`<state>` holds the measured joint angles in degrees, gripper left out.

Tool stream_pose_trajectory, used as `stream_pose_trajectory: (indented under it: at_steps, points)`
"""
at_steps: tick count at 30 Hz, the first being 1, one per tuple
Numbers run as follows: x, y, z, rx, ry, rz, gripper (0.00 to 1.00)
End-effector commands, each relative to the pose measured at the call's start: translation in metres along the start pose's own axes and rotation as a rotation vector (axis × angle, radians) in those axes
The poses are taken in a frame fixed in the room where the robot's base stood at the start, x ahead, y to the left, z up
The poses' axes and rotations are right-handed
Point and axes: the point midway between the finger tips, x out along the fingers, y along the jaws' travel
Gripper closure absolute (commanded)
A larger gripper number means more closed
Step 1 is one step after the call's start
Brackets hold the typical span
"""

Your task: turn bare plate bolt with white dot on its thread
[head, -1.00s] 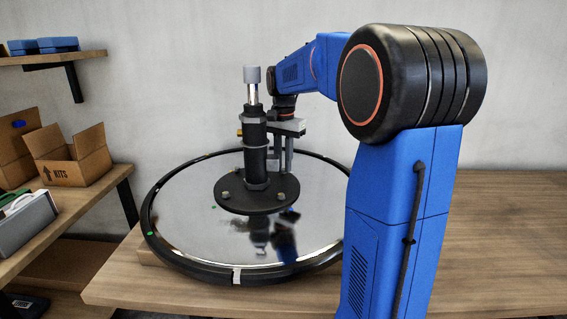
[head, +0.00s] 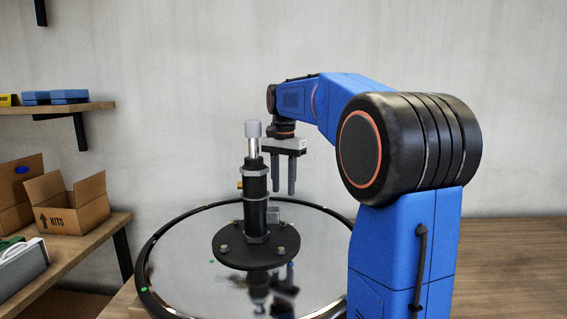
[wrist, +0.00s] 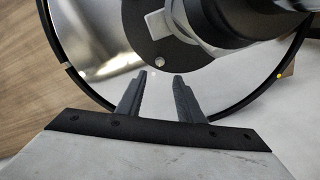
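The black round plate (head: 233,257) lies on the shiny round base, with several bolts near its edge. Two of them, a left bolt (head: 224,249) and a right bolt (head: 282,251), show clearly in the head view. In the wrist view a small bolt end with a pale spot (wrist: 158,61) shows on the plate just beyond my fingertips. I cannot tell whether the spot is on its thread. My gripper (head: 283,193) hangs fingers down behind the column, above the plate and apart from it. In the wrist view my gripper (wrist: 160,74) is open and empty.
The black column (head: 255,195) with a grey cap stands in the plate's middle. A light grey bracket (wrist: 163,24) juts from it near the bolt. The base has a raised black rim (head: 142,264). Shelves with an open carton (head: 72,207) stand left; the bench is clear at right.

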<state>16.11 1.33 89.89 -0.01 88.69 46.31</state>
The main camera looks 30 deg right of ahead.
Motion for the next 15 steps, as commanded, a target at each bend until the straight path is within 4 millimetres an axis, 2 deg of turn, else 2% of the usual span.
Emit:
stream_pose_trajectory:
  at_steps: [6,12,15]
  points:
    - [-0.041,-0.001,-0.001,0.0,0.002,-0.002,0.66]
    - [-0.066,0.0,0.0,0.0,0.001,-0.001,0.66]
    - [-0.071,0.0,0.0,0.0,0.001,-0.001,0.66]
